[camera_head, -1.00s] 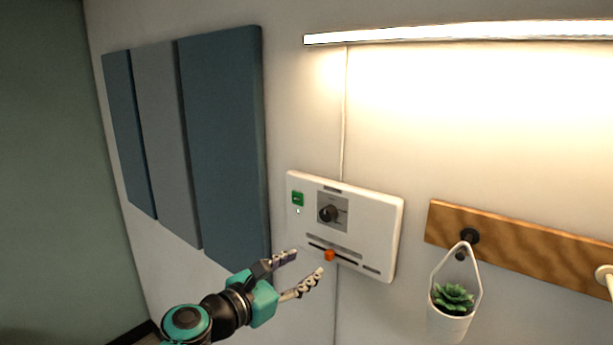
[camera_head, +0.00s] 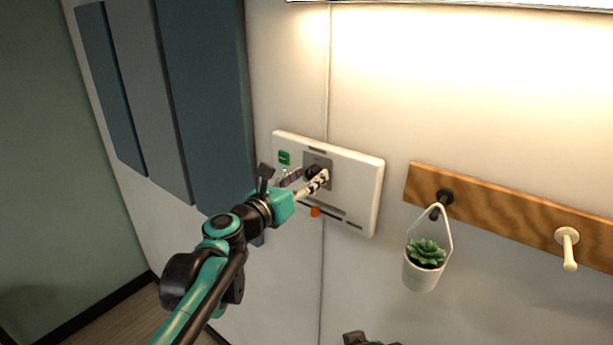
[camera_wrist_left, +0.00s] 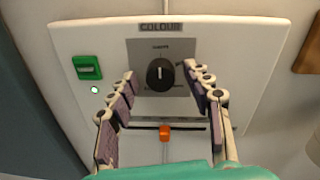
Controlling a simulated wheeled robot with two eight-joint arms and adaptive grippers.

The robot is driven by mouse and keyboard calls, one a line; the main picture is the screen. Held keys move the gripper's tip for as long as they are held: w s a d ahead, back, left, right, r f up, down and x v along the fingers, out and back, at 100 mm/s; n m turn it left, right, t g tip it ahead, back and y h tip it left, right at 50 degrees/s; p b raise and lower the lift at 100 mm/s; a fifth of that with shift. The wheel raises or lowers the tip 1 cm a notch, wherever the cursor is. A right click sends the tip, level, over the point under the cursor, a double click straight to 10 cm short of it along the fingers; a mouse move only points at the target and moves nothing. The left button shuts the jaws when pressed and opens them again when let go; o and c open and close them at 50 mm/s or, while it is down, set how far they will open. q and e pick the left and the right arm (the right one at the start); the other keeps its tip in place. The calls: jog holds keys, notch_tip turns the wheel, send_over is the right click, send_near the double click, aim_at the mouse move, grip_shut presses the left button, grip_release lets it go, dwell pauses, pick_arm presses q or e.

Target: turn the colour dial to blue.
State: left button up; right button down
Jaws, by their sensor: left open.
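The colour dial is a round black knob (camera_wrist_left: 160,74) on a grey square plate (camera_wrist_left: 152,52), below the label COLOUR, on a white wall panel (camera_head: 358,190). In the left wrist view the knob's pale pointer mark points up. My left gripper (camera_head: 308,180) is open in front of the panel. In the left wrist view its fingers (camera_wrist_left: 163,92) stand on either side of the knob, apart from it. In the head view the fingers partly hide the knob and plate. A small dark part (camera_head: 368,340) at the bottom edge may belong to my right arm; its fingers do not show.
The panel also has a green switch (camera_wrist_left: 87,67), a small white light (camera_wrist_left: 94,90) and an orange slider (camera_wrist_left: 165,133). To the right, a wooden peg rail (camera_head: 500,212) carries a hanging white plant pot (camera_head: 422,270). Blue-grey wall panels (camera_head: 205,100) are on the left.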

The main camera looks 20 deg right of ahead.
pick_arm(q)
grip_shut()
